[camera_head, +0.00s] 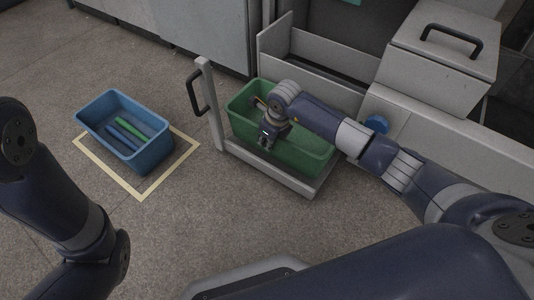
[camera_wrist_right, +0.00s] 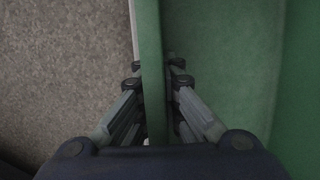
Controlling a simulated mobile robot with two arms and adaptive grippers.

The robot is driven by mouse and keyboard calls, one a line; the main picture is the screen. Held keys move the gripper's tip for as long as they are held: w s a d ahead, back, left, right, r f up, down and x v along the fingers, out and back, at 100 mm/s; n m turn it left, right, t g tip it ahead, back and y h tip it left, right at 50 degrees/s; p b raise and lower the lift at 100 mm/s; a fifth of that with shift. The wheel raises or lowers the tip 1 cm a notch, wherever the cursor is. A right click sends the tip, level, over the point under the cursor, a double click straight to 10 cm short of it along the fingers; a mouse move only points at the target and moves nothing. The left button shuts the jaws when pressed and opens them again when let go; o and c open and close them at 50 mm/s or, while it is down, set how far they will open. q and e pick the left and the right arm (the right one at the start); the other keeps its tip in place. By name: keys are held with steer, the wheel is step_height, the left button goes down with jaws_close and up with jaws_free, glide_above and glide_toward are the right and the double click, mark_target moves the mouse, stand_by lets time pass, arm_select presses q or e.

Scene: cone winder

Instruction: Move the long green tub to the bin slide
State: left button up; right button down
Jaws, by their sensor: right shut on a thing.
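The long green tub (camera_head: 312,148) sits on the pulled-out grey bin slide (camera_head: 292,184) in the head view. The tub looks upright and its visible inside looks empty. My right gripper (camera_head: 266,143) points down at the tub's near long side. In the right wrist view my right gripper (camera_wrist_right: 155,75) is shut on the rim of the green tub (camera_wrist_right: 220,65), one finger outside and one inside. My arm hides part of the tub's far side. My left arm shows at the left, but its gripper is out of view.
A blue tub (camera_head: 150,153) with blue and green sticks stands on the floor inside a pale marked outline (camera_head: 146,194). The slide's upright post (camera_head: 209,100) with a dark handle (camera_head: 194,94) stands left of the green tub. Grey machine housing (camera_head: 440,60) is behind. Floor in front is clear.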

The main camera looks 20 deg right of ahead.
steer(key=shift+s+d+b+x, duration=0.1)
steer(key=shift+s+b+x, duration=0.1)
steer(key=shift+b+x, duration=0.75)
steer(key=shift+s+d+b+x, duration=0.1)
steer(key=shift+s+b+x, duration=0.15)
steer(key=shift+b+x, duration=0.65)
steer(key=shift+f+p, duration=0.25)
steer(key=shift+p, duration=0.1)
steer(key=c, duration=1.8)
jaws_free()
steer(key=shift+f, duration=0.15)
